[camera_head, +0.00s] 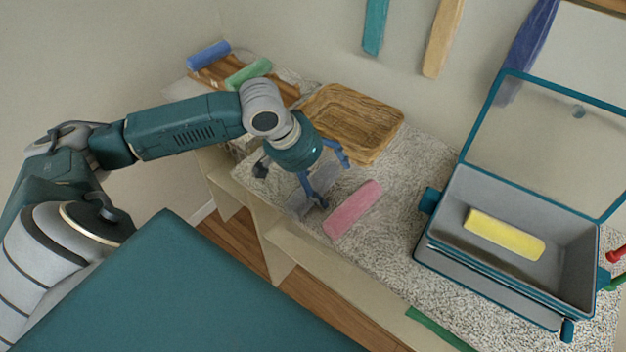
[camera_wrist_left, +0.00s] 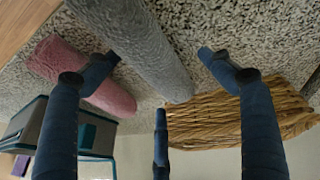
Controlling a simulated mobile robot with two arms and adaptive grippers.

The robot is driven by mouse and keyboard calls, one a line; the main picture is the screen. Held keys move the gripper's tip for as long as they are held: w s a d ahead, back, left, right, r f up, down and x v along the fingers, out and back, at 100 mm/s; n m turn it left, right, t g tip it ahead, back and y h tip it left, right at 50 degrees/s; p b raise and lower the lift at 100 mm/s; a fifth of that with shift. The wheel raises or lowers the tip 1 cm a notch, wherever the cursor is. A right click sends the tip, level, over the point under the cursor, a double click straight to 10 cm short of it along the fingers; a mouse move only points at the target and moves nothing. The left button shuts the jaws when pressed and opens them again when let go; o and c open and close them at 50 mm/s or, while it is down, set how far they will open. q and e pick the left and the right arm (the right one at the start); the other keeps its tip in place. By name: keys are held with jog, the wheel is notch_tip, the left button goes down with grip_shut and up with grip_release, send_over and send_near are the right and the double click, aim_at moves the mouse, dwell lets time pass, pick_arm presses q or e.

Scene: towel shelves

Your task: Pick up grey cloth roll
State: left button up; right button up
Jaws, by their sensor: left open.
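The grey cloth roll (camera_wrist_left: 140,45) lies on the speckled counter and fills the upper middle of the left wrist view. In the head view the grey cloth roll (camera_head: 299,204) is partly hidden behind my left gripper (camera_head: 318,181). My left gripper is open above the roll. In the left wrist view its blue fingers (camera_wrist_left: 160,73) are spread, with the roll between the upper two and no clear contact. My right gripper is in neither view.
A pink roll (camera_head: 354,208) lies close beside the grey one. A wicker basket (camera_head: 385,147) stands behind. Blue (camera_head: 209,54) and green (camera_head: 248,73) rolls lie at the far left. An open teal-edged case (camera_head: 443,262) holds a yellow roll (camera_head: 505,235) at the right.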

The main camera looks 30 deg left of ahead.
pick_arm(q)
jog(key=c, duration=1.3)
